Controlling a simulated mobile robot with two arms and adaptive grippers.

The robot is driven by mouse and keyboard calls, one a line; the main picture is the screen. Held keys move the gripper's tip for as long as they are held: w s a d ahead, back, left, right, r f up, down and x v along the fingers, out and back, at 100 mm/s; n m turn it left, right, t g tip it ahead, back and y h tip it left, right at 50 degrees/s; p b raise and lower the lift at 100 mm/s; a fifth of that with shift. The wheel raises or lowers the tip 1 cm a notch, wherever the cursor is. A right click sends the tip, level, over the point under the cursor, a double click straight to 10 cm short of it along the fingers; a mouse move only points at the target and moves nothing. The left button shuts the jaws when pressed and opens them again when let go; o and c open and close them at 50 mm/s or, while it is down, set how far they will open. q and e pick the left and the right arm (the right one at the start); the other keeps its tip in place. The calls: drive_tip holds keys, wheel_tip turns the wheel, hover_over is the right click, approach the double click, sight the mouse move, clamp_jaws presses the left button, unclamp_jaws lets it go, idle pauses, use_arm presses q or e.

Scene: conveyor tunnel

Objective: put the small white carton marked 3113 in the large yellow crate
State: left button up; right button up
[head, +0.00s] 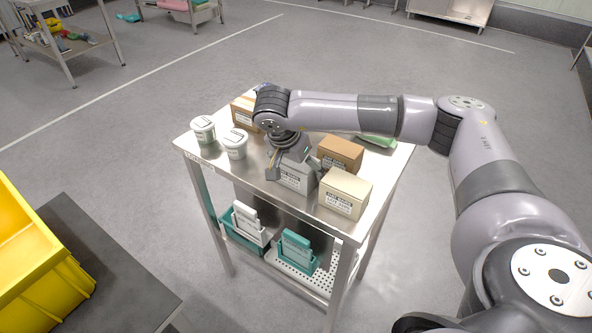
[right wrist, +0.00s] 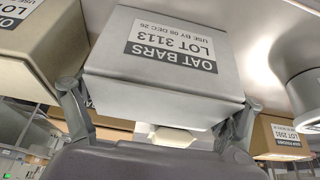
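The small white carton marked LOT 3113 (head: 296,180) looks pale grey and is upright at the front of the steel table. Its OAT BARS label is upside down in the right wrist view (right wrist: 165,60). My right gripper (head: 291,163) is over the carton from above, with one finger against each side near its top; the fingers look shut on it (right wrist: 158,112). I cannot tell whether its base touches the table. The large yellow crate (head: 45,275) is at the left edge, partly cut off. My left gripper is out of view.
On the steel table (head: 385,190), a cream carton (head: 345,193) and a brown carton (head: 340,154) stand close on the right. Two white tubs (head: 235,143) stand on the left. Teal bins (head: 297,250) are on the lower shelf. Floor lies between table and crate.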

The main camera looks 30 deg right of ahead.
drive_tip(key=c, duration=1)
drive_tip(key=shift+o, duration=0.2)
drive_tip(key=shift+r, duration=0.1)
drive_tip(key=shift+r, duration=0.1)
